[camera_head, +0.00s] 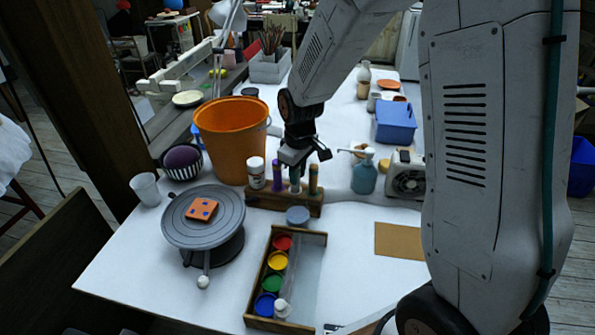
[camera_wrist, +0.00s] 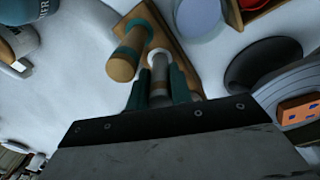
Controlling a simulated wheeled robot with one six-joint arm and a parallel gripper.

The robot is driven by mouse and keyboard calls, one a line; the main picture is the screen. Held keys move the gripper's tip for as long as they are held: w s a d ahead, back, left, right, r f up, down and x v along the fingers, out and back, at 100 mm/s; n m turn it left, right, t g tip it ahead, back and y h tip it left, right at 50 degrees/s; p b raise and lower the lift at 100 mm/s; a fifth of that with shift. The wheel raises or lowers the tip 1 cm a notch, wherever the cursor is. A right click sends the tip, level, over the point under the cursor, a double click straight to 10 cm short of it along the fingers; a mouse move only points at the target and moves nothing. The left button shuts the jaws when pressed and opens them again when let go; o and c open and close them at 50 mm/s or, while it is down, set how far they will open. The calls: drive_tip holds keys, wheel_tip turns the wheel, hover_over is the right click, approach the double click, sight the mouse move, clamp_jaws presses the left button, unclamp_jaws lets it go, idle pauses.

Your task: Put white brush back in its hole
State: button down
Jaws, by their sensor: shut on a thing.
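The wooden brush holder (camera_head: 259,199) stands on the white table, with a purple brush (camera_head: 277,176) upright in its left part and a green-and-tan brush (camera_head: 313,180) upright in its right part. My gripper (camera_head: 295,172) is over the middle of the holder, pointing down, shut on the white brush (camera_head: 295,186). In the wrist view the white brush (camera_wrist: 158,68) shows between the two dark fingers, beside the tan-ended brush (camera_wrist: 122,66) and the holder (camera_wrist: 177,37). I cannot tell whether its lower end is inside the hole.
A white bottle (camera_head: 256,172) and an orange bucket (camera_head: 232,140) stand left of the holder. A blue-green pump bottle (camera_head: 364,178) stands right. A grey lidded pot (camera_head: 297,215) and a paint tray (camera_head: 262,262) are in front. A turntable (camera_head: 204,233) is at front left.

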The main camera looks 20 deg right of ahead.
drive_tip(key=shift+f, duration=0.15)
drive_tip(key=c, duration=1.2)
unclamp_jaws()
drive_tip(key=shift+o, duration=0.2)
drive_tip(key=r, duration=0.7)
drive_tip(key=shift+s+r, duration=0.35)
drive_tip(key=shift+r, duration=0.05)
drive_tip(key=s+d+r+m, duration=0.1)
drive_tip(key=s+r+m, duration=0.2)
drive_tip(key=s, duration=1.1)
drive_tip(key=s+d+r+m, duration=0.2)
drive_tip(key=s+r+m, duration=0.1)
drive_tip(key=s+r, duration=0.7)
drive_tip(key=shift+s+m, duration=0.4)
drive_tip(key=shift+s, duration=1.75)
